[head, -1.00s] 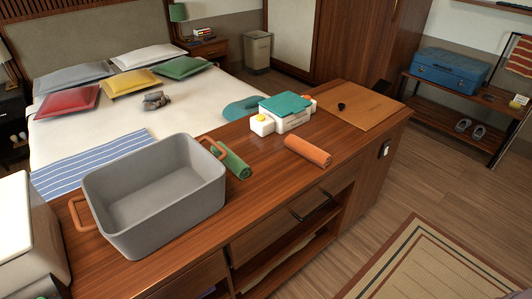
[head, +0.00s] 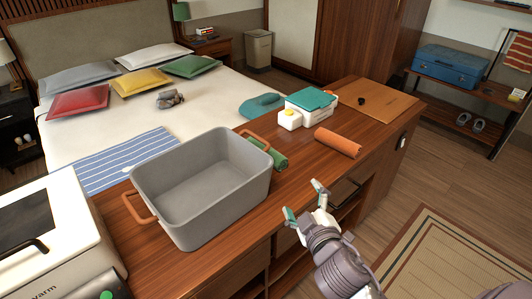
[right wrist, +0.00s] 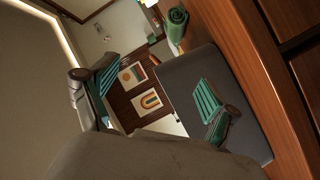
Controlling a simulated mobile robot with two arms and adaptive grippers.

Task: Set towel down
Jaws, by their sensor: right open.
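An orange rolled towel (head: 338,142) lies on the wooden counter (head: 300,176). A green rolled towel (head: 280,161) lies left of it beside the grey bin, partly hidden behind the bin's handle; it also shows in the right wrist view (right wrist: 177,25). The grey bin (head: 215,205) stands on the counter and looks empty, with its near inner floor hidden by its wall. My right gripper (head: 305,203) is open and empty at the counter's front edge, right of the bin and nearer than both towels. Its teal pads stand apart in the right wrist view (right wrist: 160,95). My left gripper is out of view.
A white warmer box (head: 45,240) stands left of the bin. A white container with a teal lid (head: 311,101) and a tan board (head: 372,103) are at the counter's far end. Bare counter lies around the orange towel. The bed is behind.

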